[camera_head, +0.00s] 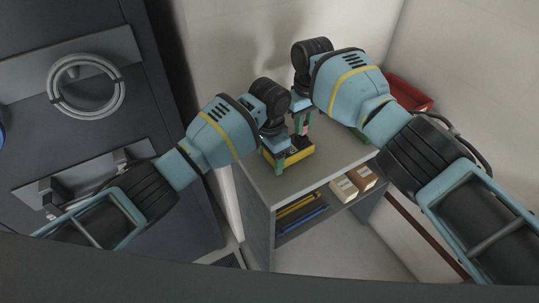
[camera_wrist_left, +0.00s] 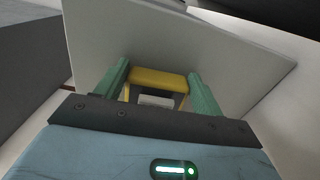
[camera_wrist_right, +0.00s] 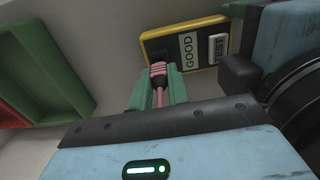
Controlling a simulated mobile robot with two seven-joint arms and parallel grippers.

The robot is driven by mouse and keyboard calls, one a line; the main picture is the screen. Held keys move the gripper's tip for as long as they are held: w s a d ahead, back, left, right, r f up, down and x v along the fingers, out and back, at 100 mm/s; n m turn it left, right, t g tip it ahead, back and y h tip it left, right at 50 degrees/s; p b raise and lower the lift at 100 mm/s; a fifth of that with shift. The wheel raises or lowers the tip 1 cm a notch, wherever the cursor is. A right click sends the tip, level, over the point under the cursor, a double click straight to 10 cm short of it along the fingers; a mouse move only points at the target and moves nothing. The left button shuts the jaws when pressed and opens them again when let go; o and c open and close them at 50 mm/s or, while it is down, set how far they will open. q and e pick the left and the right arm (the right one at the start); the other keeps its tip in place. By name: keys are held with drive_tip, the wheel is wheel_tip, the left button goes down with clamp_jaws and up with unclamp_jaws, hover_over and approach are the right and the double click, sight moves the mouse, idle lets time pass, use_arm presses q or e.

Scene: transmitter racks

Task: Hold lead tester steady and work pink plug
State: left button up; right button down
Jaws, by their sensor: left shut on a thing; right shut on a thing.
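The lead tester (camera_head: 298,153) is a yellow and black box on the grey shelf-unit top. My left gripper (camera_head: 279,160) is shut on it; in the left wrist view the tester's yellow body (camera_wrist_left: 158,78) lies between the green fingers. In the right wrist view its face (camera_wrist_right: 190,42) shows labels reading GOOD and TEST. My right gripper (camera_head: 303,124) is shut on the pink plug (camera_wrist_right: 158,76), whose pink lead runs back between the fingers. The plug's dark end is close to the tester's edge; I cannot tell whether it is seated.
A red bin (camera_head: 410,92) and a green bin (camera_wrist_right: 48,62) stand at the back right of the top. The shelf below holds small cardboard boxes (camera_head: 352,184) and yellow and blue items (camera_head: 300,214). A dark cabinet (camera_head: 85,80) stands at left. Walls close in behind.

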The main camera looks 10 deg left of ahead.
drive_tip(key=shift+r, duration=2.1)
drive_tip(key=shift+r, duration=0.1)
use_arm(q)
drive_tip(key=o, duration=1.2)
drive_tip(key=shift+c, duration=0.2)
wheel_tip(320, 180, up, 12)
